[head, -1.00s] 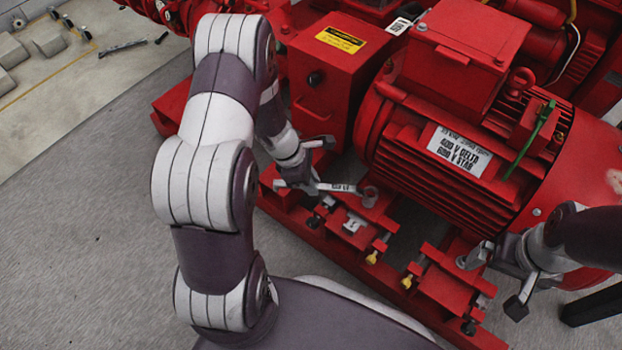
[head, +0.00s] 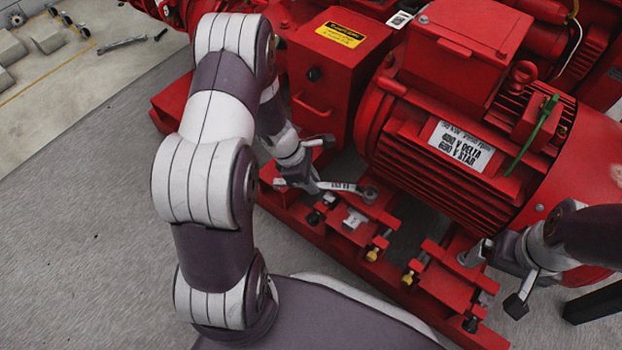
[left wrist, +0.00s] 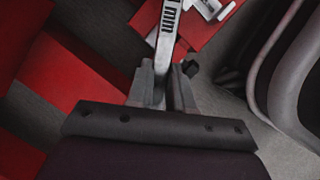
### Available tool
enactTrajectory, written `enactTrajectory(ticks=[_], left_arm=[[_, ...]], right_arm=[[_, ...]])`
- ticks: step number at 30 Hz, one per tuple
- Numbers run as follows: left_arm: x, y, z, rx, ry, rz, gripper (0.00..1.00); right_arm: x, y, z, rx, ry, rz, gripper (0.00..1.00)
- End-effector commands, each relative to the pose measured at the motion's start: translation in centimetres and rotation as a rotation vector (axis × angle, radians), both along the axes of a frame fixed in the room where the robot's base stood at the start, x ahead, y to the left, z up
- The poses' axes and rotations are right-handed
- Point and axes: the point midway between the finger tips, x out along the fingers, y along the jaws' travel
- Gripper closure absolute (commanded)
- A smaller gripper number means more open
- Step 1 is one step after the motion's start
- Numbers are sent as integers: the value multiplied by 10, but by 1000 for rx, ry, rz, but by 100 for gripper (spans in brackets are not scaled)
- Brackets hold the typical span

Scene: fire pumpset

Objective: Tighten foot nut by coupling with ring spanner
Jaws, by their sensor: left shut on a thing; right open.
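My left gripper (head: 312,182) is shut on the grey ring spanner (head: 342,187), gripping its shaft. The shaft also shows between the fingers in the left wrist view (left wrist: 168,35). The spanner lies roughly level, its ring end (head: 370,193) pointing right, at the near left foot of the red motor (head: 450,140). The foot nut is not clearly seen under or inside the ring, so I cannot tell whether the ring sits around it. My right gripper (head: 495,280) is open and empty beside the motor's right-hand foot.
The red base frame (head: 430,285) carries adjusting blocks with yellow-tipped bolts (head: 372,254) close in front of the spanner. A red box (head: 335,75) with a yellow label stands behind my left gripper. Another spanner (head: 121,43) lies on the floor at upper left.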

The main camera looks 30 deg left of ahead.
Motion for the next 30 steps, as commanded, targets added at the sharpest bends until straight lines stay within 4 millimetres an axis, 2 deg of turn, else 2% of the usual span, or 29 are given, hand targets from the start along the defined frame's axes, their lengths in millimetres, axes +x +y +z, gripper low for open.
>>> enactTrajectory(ticks=[20,30], left_arm=[[0,0,-18,0,-1,0,100],[1,0,-16,0,-1,-4,100]], right_arm=[[0,0,-14,0,0,0,0],[0,0,-12,0,0,0,0]])
